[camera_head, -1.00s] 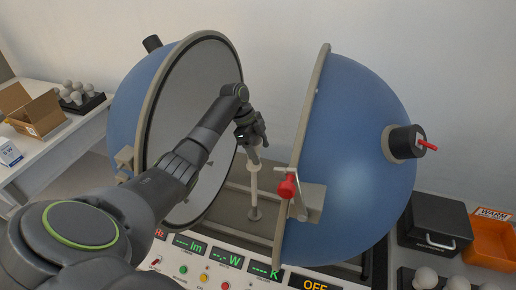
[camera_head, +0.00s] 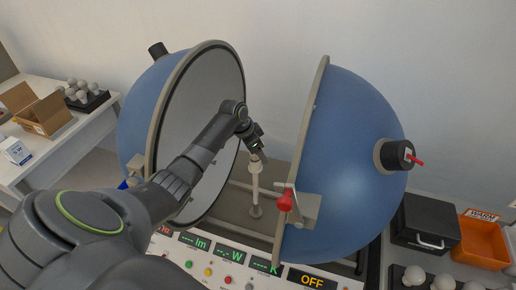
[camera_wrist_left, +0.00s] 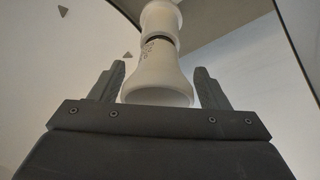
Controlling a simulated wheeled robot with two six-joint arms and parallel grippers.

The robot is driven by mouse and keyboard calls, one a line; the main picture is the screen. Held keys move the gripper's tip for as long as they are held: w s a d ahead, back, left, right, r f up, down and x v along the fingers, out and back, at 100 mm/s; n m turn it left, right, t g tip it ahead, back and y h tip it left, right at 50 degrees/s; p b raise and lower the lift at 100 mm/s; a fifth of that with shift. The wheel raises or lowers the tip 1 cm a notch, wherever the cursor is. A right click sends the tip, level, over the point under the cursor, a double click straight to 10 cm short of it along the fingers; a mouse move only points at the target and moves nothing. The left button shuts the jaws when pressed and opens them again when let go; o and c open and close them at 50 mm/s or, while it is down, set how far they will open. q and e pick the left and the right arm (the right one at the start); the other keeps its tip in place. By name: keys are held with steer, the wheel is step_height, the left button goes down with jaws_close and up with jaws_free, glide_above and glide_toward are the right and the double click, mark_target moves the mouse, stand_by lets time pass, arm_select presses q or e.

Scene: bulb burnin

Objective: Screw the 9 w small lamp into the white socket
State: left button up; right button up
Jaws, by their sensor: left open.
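My left gripper (camera_head: 257,153) is inside the opened sphere, at the top of the white post (camera_head: 255,185). In the left wrist view its open fingers (camera_wrist_left: 158,86) stand on either side of a white flared body (camera_wrist_left: 158,75) with dark printing, which looks like the lamp. Its wide end faces the gripper. Above it, past a thin dark ring, is a white cylinder (camera_wrist_left: 160,18) that looks like the socket. I cannot tell whether the fingers touch the body or how deep it sits. My right gripper is out of view.
The blue half-spheres (camera_head: 350,150) stand open around the post. A red-handled clamp (camera_head: 287,200) is on the right rim. The control panel (camera_head: 222,265) is in front. A side table at left holds a carton (camera_head: 45,118) and a bulb tray (camera_head: 88,103). An orange bin (camera_head: 482,245) is at right.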

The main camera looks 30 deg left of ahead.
arm_select(q)
steer(key=n+y, duration=0.1)
steer(key=n, duration=0.3)
steer(key=n+y, duration=0.1)
steer(key=n, duration=0.2)
steer(key=shift+w+a+t+y, duration=0.1)
steer(key=shift+a+t+y, duration=0.2)
steer(key=shift+a, duration=0.05)
steer(key=n+y, duration=0.1)
steer(key=n, duration=0.3)
steer(key=a+n+g+y, duration=0.1)
steer(key=n, duration=0.1)
steer(key=shift+w+n+y, duration=0.15)
steer(key=shift+n+y, duration=0.15)
steer(key=shift+c, duration=0.4)
